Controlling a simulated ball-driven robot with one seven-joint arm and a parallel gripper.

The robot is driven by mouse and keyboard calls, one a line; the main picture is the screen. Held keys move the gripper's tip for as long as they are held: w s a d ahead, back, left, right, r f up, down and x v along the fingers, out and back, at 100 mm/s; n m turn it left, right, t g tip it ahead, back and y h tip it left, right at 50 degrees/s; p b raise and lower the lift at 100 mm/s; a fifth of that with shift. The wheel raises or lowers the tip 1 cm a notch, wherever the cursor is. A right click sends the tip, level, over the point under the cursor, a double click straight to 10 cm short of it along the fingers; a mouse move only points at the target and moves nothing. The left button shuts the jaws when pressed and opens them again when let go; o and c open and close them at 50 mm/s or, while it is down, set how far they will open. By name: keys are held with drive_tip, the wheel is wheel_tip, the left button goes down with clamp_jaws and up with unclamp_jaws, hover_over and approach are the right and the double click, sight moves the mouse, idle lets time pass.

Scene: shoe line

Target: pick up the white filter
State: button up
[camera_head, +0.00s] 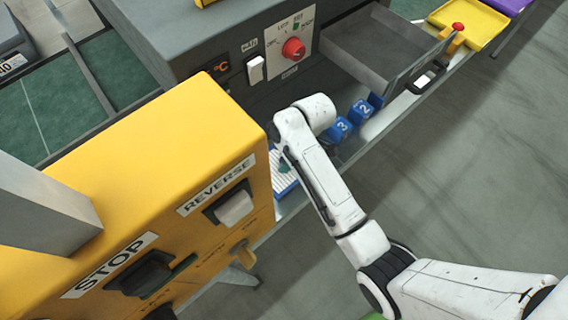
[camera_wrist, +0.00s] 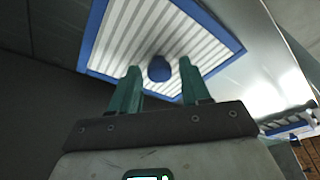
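The white filter (camera_wrist: 135,38) is a pleated white panel with a blue frame and a round blue knob (camera_wrist: 159,69) on its face. In the head view, part of the filter (camera_head: 281,182) shows between the yellow machine and my arm; the rest is hidden. In the wrist view, my gripper (camera_wrist: 160,70) is open, with its two green fingers apart. The knob appears between the fingertips, with a gap on each side. I cannot tell how far the tips are from the filter's face. In the head view the gripper is mostly hidden by my arm.
A yellow machine (camera_head: 165,150) with STOP and REVERSE switches stands at the left. A dark grey machine (camera_head: 215,45) with a red dial and an open drawer (camera_head: 385,50) stands behind. Blue numbered blocks (camera_head: 341,127) lie near the filter. Open floor is at the right.

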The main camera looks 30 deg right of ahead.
clamp_jaws()
drive_tip(key=shift+r, duration=0.1)
